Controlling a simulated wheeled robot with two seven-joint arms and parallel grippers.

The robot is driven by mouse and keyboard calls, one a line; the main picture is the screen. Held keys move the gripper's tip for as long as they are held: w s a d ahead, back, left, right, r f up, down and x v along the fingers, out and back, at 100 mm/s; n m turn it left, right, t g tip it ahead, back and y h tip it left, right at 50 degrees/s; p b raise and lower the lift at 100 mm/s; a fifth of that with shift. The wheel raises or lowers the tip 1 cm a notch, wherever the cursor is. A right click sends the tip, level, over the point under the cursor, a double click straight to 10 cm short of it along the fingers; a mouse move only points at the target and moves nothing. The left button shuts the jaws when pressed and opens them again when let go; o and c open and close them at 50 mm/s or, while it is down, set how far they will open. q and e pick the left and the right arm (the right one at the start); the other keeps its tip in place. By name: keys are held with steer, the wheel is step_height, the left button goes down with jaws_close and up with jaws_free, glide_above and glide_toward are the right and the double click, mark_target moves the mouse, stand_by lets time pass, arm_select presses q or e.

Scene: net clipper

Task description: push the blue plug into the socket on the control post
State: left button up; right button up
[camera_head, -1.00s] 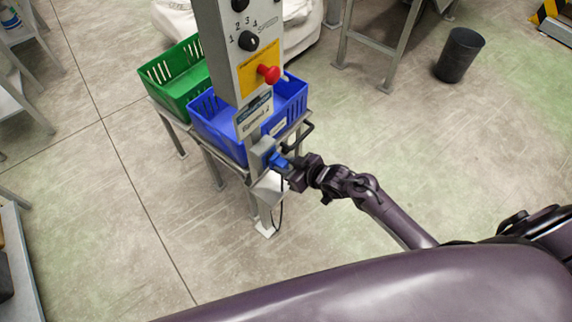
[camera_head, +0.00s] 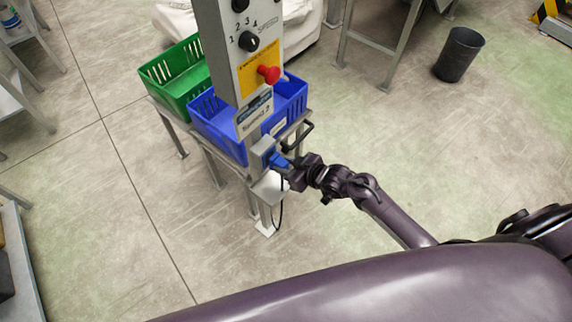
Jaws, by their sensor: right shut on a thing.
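The control post (camera_head: 229,48) stands upright at the upper middle, with black knobs, a yellow plate and a red mushroom button. Low on it sits a grey socket box (camera_head: 263,147). The blue plug (camera_head: 278,160) is at the right side of this box, and its dark cable hangs below. My right gripper (camera_head: 287,168) comes in from the right and is shut on the blue plug. The plug touches or nearly touches the socket; how deep it sits cannot be told. My left gripper is not in view.
A blue crate (camera_head: 212,122) and a green crate (camera_head: 160,73) stand on metal stands behind the post. A black handle (camera_head: 299,137) sticks out just above my right gripper. A dark bin (camera_head: 459,55) stands at upper right. The floor (camera_head: 110,220) at lower left is clear.

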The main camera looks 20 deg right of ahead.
steer(key=shift+w+a, duration=0.35)
steer(key=shift+w, duration=0.2)
steer(key=o, duration=1.2)
steer(key=shift+s, duration=0.1)
steer(key=v, duration=0.7)
steer(key=shift+s+d+r, duration=0.2)
steer(key=shift+s, duration=0.05)
